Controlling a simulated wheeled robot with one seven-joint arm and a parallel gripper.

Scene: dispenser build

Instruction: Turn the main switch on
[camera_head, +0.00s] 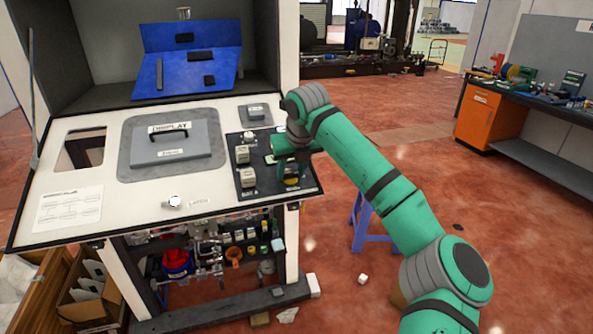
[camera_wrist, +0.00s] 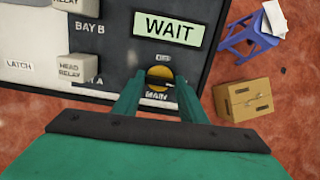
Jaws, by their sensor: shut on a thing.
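The main switch (camera_wrist: 159,76) is a round yellow knob with a dark bar across it, on the dark control panel (camera_wrist: 108,50), with "MAIN" printed below it. In the wrist view my gripper (camera_wrist: 160,84) reaches over it, with one green finger on each side of the knob, shut on it. A light green display reading "WAIT" (camera_wrist: 167,30) is lit just above the switch. In the head view my gripper (camera_head: 291,172) is over the right side of the panel, and a bit of the yellow knob (camera_head: 292,182) shows below it.
Pale relay blocks, one marked head relay (camera_wrist: 84,67), stand left of the switch. The display cover (camera_head: 170,147) with its black handle lies farther left. A blue stool (camera_head: 370,222) and a cardboard box (camera_wrist: 243,99) are on the red floor at right.

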